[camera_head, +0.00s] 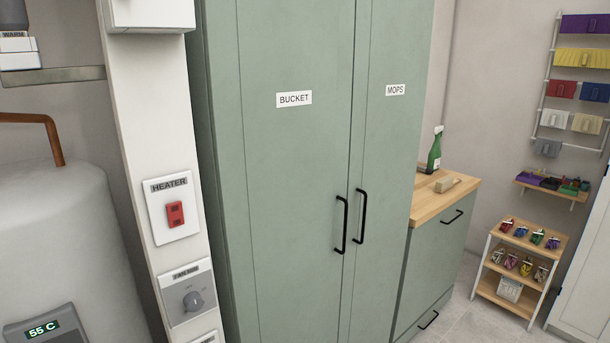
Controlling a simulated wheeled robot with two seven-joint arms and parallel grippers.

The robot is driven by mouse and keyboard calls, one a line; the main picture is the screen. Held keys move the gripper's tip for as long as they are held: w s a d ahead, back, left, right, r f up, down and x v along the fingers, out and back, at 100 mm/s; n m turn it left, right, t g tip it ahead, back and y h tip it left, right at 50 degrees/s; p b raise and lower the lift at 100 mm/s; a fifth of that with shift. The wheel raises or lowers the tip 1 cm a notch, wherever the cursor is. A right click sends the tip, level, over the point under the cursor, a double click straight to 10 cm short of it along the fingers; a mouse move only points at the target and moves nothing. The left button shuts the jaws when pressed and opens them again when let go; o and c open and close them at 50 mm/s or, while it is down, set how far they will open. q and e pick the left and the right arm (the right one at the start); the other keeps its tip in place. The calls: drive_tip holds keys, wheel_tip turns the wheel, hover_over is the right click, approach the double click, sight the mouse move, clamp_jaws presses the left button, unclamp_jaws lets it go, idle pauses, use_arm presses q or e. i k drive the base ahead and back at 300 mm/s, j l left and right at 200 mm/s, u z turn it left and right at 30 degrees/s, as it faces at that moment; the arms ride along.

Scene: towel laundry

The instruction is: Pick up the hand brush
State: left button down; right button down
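What looks like the hand brush (446,184), a small beige block with a light handle, lies on the wooden countertop (428,207) of a low green cabinet at the right. A green spray bottle (435,150) stands behind it on the same top. The brush is small in the picture, and its bristles cannot be made out clearly. Neither of my grippers is in view.
A tall green cabinet (290,190) labelled BUCKET and MOPS, doors shut, fills the middle. A heater switch (175,214) and a white tank (65,230) are at the left. A small wooden shelf unit (529,242) stands at the right. Some floor (462,318) is clear before it.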

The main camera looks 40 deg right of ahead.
sight(447, 182)
drive_tip(key=z, duration=2)
drive_tip(key=i+l, duration=0.2)
drive_tip(key=i, duration=0.3)
drive_tip(key=i+l, duration=0.25)
drive_tip(key=i, duration=0.2)
drive_tip(key=i+l, duration=0.2)
drive_tip(key=i, duration=0.3)
drive_tip(key=i+l, duration=0.2)
drive_tip(key=i, duration=0.25)
drive_tip(key=i+l, duration=0.2)
drive_tip(key=i, duration=0.3)
drive_tip(key=i+l, duration=0.25)
drive_tip(key=i, duration=0.2)
drive_tip(key=z, duration=0.05)
